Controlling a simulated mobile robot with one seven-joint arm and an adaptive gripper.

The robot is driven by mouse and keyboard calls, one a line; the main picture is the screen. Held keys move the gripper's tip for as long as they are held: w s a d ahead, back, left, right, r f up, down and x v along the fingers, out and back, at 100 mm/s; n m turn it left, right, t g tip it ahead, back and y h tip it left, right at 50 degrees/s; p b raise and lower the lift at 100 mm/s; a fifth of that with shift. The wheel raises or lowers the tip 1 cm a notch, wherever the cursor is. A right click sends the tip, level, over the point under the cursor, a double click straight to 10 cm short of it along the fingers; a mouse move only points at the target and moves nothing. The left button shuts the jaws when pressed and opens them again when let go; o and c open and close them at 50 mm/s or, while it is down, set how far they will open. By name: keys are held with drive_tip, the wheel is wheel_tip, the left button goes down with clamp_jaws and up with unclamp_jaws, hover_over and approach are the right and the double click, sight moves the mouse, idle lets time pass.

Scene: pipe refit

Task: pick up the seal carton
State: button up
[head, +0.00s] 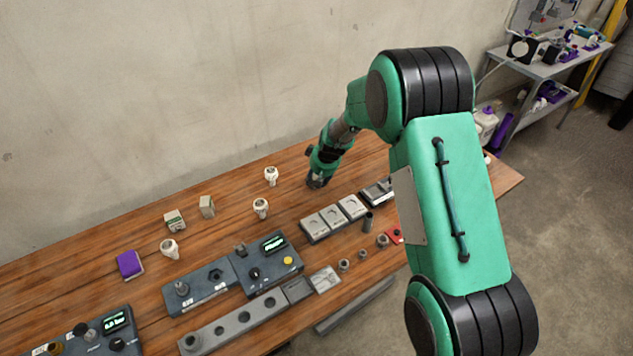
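Two small pale cartons stand near the back of the wooden table, left of centre. One is a whitish carton with a dark green band (174,221); the other is a plain grey-beige carton (207,206) just right of it. I cannot read a label to tell which is the seal carton. My gripper (317,182) points down low over the back of the table, well to the right of both cartons and apart from them. Its fingers are small and dark here, so their opening and anything between them cannot be made out.
White fittings (271,175) (261,207) (169,248) stand around the cartons. A purple box (130,264) lies to the left. Dark control units (264,262) and a grey tray with square pads (333,218) sit in front. The wall (150,100) rises behind the table.

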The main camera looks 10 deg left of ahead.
drive_tip(key=shift+c, duration=0.5)
drive_tip(key=shift+r, duration=0.2)
clamp_jaws()
wheel_tip(320, 180, up, 3)
drive_tip(key=shift+f+p, duration=0.15)
drive_tip(key=shift+p, duration=0.4)
drive_tip(key=shift+s+d+r, duration=0.1)
drive_tip(key=shift+s+r, duration=0.15)
drive_tip(key=s+d, duration=0.2)
drive_tip(key=s, duration=0.2)
drive_tip(key=s+d+r, duration=0.1)
drive_tip(key=s+d, duration=0.1)
drive_tip(key=s, duration=0.3)
drive_tip(key=s+d, duration=0.3)
drive_tip(key=s, duration=0.1)
drive_tip(key=shift+s+r, duration=0.15)
drive_tip(key=shift+s, duration=0.25)
drive_tip(key=shift+a, duration=0.15)
